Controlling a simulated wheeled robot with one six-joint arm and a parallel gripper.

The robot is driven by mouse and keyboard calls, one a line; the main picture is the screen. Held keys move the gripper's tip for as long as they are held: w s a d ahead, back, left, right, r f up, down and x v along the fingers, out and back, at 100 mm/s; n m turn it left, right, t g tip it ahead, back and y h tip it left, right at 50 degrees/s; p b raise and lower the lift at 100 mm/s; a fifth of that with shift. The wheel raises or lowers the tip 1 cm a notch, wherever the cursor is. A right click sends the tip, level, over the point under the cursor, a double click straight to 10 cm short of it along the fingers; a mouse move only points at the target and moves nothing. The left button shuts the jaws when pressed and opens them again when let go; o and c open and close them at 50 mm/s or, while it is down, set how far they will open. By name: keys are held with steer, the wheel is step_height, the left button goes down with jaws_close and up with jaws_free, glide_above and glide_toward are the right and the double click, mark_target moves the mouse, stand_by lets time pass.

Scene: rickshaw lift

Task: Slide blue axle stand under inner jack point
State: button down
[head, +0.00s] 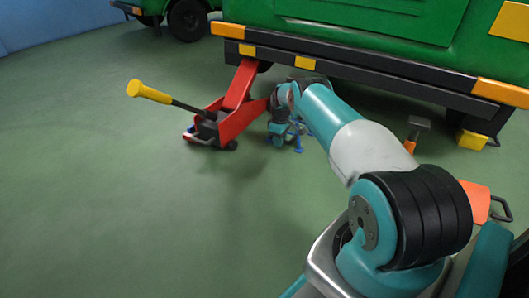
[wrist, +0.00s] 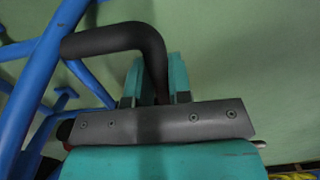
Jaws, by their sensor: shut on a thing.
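The blue axle stand (wrist: 42,62) fills the left of the wrist view with its tubular legs. Its dark bent handle (wrist: 115,38) runs right and down between the teal fingers of my gripper (wrist: 158,78), which is shut on it. In the head view, my gripper (head: 287,130) is low by the floor near the truck's edge, just right of the red jack. Only small blue parts of the stand (head: 298,146) show there; my arm hides the rest. I cannot tell which jack point is the inner one.
The red floor jack (head: 238,88) with a yellow-gripped handle (head: 150,92) stands left of my gripper, reaching under the green truck (head: 370,20). A yellow block (head: 472,139) and an orange object (head: 476,203) are at right. The floor at left (head: 90,210) is clear.

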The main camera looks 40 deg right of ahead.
steer(key=shift+w+d+r, duration=0.1)
steer(key=shift+w+r, duration=0.05)
steer(key=shift+r, duration=0.05)
steer(key=shift+w+d+f, duration=0.1)
steer(key=shift+w+d, duration=0.15)
steer(key=shift+d, duration=0.45)
steer(key=shift+s+d, duration=0.1)
steer(key=c, duration=0.9)
jaws_free()
steer(key=shift+r+p, duration=4.1)
steer(key=shift+r, duration=0.15)
